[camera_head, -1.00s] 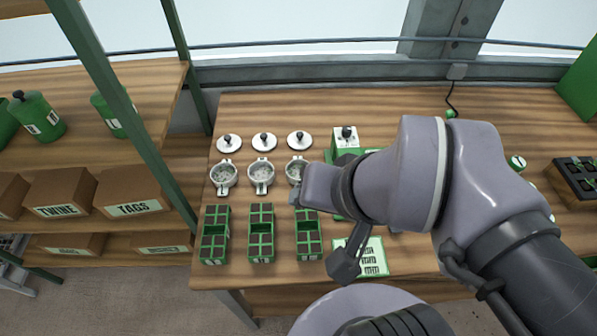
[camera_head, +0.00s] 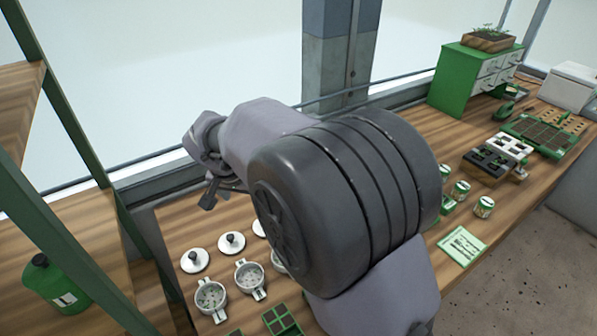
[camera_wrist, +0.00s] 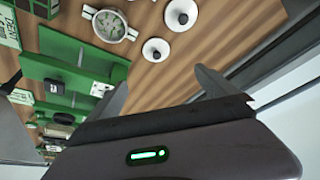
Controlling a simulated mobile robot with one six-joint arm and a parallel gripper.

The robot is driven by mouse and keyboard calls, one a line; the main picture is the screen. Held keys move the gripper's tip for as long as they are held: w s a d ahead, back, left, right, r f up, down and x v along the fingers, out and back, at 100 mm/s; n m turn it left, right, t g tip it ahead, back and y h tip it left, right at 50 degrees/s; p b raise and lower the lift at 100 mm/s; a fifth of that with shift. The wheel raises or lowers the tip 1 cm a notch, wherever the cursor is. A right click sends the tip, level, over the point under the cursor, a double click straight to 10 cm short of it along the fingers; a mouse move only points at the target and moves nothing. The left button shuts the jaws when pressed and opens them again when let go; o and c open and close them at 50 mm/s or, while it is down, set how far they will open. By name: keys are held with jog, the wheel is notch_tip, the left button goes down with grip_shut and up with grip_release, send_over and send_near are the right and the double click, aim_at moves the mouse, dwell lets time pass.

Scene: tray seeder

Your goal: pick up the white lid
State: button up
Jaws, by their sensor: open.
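White round lids with dark knobs lie in a row on the wooden bench, at lower left in the head view. The left lid (camera_head: 194,261) and middle lid (camera_head: 231,243) show whole; the third lid (camera_head: 259,229) is partly hidden behind my arm. In the wrist view one lid (camera_wrist: 155,50) lies beyond my open fingers, and another lid (camera_wrist: 181,14) is at the top edge. My gripper (camera_wrist: 165,86) is open and empty, apart from the lids. In the head view my gripper (camera_head: 208,196) shows small and dark, above the bench's back side.
White two-handled pots (camera_head: 210,297) with pale contents stand in front of the lids, with green seed trays (camera_head: 281,320) nearer. A green stand (camera_wrist: 70,60) is left in the wrist view. Cans (camera_head: 484,207) and a green card (camera_head: 463,246) lie right. Shelving is at left.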

jog(key=b+x, duration=0.4)
jog(key=x, duration=0.8)
jog(key=shift+w+f, duration=0.2)
jog(key=x, duration=0.2)
jog(key=b+x, duration=0.1)
jog(key=x, duration=0.1)
jog(key=d+b+x, duration=0.1)
jog(key=shift+f, duration=0.45)
jog(key=shift+w, duration=0.1)
jog(key=shift+r, duration=0.1)
jog(key=shift+c, duration=1)
jog(key=c, duration=1.2)
